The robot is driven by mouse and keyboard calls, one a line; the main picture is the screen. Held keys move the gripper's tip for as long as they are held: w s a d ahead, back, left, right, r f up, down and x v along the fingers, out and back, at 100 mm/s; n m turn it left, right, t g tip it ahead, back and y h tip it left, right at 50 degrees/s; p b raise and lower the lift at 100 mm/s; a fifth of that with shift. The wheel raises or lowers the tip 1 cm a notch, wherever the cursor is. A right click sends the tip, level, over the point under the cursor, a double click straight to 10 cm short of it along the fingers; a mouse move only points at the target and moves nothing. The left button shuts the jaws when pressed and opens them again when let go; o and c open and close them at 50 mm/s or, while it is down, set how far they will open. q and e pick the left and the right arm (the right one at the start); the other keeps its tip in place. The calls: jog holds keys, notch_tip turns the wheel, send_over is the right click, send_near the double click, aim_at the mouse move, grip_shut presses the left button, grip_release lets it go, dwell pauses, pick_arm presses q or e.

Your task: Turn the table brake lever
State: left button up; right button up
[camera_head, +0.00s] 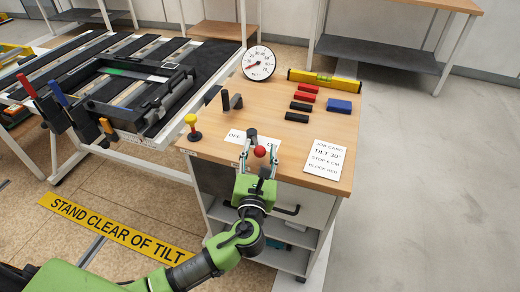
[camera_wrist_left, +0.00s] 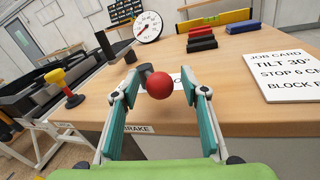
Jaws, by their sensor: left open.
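The brake lever shows as a red ball knob (camera_head: 260,152) on a dark arm at the front edge of the wooden bench (camera_head: 215,151). In the left wrist view the red knob (camera_wrist_left: 159,85) lies between the two fingers, with a gap on each side. A label reading "BRAKE" (camera_wrist_left: 139,129) is on the bench's front edge below it. My left gripper (camera_head: 259,154) is open around the knob; its fingers also show in the left wrist view (camera_wrist_left: 160,97). A white card with "OFF" (camera_head: 235,136) lies behind the lever, partly hidden. My right gripper is not in view.
A yellow knob (camera_head: 191,121) on a dark base and a black upright handle (camera_head: 231,101) stand left on the bench. A job card (camera_head: 326,159), coloured blocks (camera_head: 340,106), a yellow level (camera_head: 325,79) and a tilt dial (camera_head: 259,63) are also there. The slatted tilt table (camera_head: 110,62) stands left.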

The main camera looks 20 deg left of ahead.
pick_arm(q)
jog(key=shift+w, duration=0.1)
grip_shut()
jog(key=shift+a, duration=0.1)
